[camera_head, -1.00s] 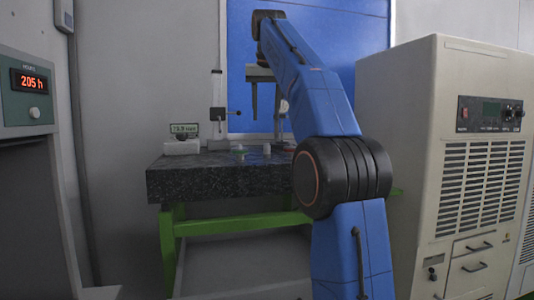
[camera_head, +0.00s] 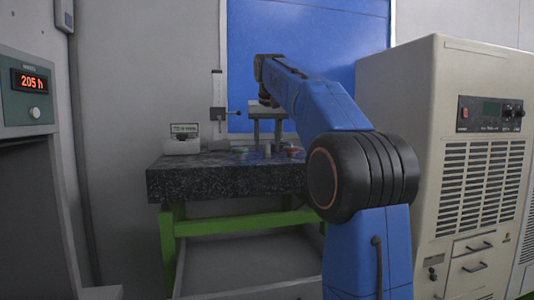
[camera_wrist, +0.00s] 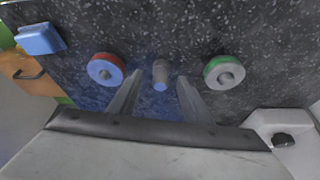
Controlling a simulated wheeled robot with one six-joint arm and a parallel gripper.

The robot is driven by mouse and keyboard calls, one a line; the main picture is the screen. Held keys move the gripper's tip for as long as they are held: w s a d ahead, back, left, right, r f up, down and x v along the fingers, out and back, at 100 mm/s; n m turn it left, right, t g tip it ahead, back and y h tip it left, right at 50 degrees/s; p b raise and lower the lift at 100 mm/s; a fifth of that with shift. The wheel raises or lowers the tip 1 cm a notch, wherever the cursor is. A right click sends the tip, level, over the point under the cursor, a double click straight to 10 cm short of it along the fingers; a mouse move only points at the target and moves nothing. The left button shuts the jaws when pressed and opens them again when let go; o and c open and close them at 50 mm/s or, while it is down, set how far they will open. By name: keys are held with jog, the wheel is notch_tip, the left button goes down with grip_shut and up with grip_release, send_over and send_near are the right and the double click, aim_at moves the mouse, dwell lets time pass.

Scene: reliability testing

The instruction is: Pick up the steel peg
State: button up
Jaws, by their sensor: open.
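The steel peg (camera_wrist: 161,73) is a short grey cylinder on the dark speckled granite table (camera_wrist: 265,40). In the wrist view it shows between the two fingertips of my gripper (camera_wrist: 160,78), with a gap on each side. The gripper is open and empty. In the head view my gripper (camera_head: 266,142) points down over the table, and the peg (camera_head: 267,150) shows small between the fingers. I cannot tell exactly how far the fingertips reach down beside it.
A red-rimmed ring (camera_wrist: 106,70) and a green-rimmed ring (camera_wrist: 224,73), each with a grey centre, flank the peg. A blue block (camera_wrist: 40,39) lies near a table edge. A height gauge (camera_head: 217,110) and small display (camera_head: 185,130) stand at the back left. A beige cabinet (camera_head: 400,110) stands right.

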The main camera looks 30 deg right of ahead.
jog(key=shift+x, duration=0.85)
grip_shut()
notch_tip(320, 180, up, 9)
jog(key=shift+w+f, duration=0.1)
jog(key=shift+r, duration=0.55)
